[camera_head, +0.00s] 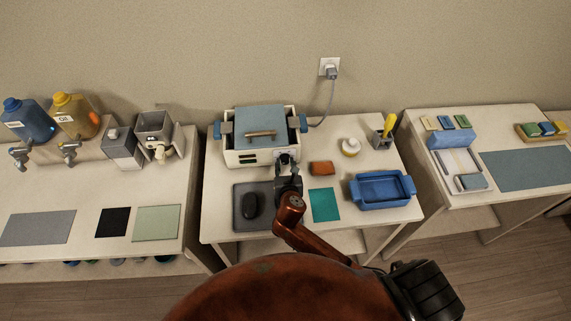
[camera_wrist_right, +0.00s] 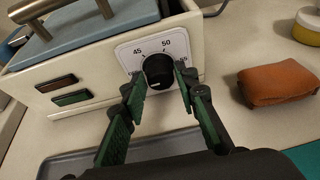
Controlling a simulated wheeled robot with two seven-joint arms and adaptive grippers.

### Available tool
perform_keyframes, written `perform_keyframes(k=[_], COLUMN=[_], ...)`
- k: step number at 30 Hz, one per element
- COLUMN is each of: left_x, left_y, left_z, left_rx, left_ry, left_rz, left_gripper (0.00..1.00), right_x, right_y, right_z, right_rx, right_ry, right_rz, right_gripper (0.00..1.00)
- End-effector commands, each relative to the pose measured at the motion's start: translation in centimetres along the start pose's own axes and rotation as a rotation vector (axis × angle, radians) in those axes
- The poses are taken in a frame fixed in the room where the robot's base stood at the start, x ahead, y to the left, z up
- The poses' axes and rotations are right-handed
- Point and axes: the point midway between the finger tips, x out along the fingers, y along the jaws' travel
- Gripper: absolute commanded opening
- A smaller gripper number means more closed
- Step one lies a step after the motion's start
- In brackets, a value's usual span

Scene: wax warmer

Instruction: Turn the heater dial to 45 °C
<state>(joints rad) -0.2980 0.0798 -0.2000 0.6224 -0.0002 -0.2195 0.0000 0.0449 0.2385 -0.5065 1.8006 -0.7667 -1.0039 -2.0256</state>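The heater dial (camera_wrist_right: 158,71) is a black round knob on a white scale plate (camera_wrist_right: 126,54) at the warmer's front. Marks 45 and 50 show above it; a mark at the right is partly covered. A small pale mark shows low on the knob, away from 45. The wax warmer (camera_head: 240,157) is a cream box with a blue lid (camera_head: 262,118). My right gripper (camera_wrist_right: 160,78) has its green-padded fingertips on both sides of the knob, very close; I cannot tell whether both touch. It shows from above in the head view (camera_head: 286,168). My left gripper is not in view.
A grey tray with a dark oval object (camera_head: 250,205) lies below the warmer. Side tables flank this one.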

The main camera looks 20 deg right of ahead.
Motion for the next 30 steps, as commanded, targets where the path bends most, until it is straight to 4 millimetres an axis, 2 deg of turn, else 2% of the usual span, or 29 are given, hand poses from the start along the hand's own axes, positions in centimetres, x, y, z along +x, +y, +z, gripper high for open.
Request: perform_keyframes(k=[4,11,20,30], left_x=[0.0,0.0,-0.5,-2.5], left_y=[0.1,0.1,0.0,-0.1], left_z=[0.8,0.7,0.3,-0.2], left_rx=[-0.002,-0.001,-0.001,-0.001], left_ry=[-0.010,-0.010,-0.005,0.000], left_rz=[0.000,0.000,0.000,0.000], left_gripper=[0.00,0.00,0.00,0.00], right_x=[0.0,0.0,-0.1,-0.1], right_y=[0.0,0.0,-0.1,-0.4], right_z=[0.0,0.0,0.1,0.2], right_rx=[0.000,0.000,0.028,0.223], right_ry=[0.000,0.000,0.000,0.007], right_rz=[0.000,0.000,0.012,0.093], right_gripper=[0.16,0.00,0.00,0.00])
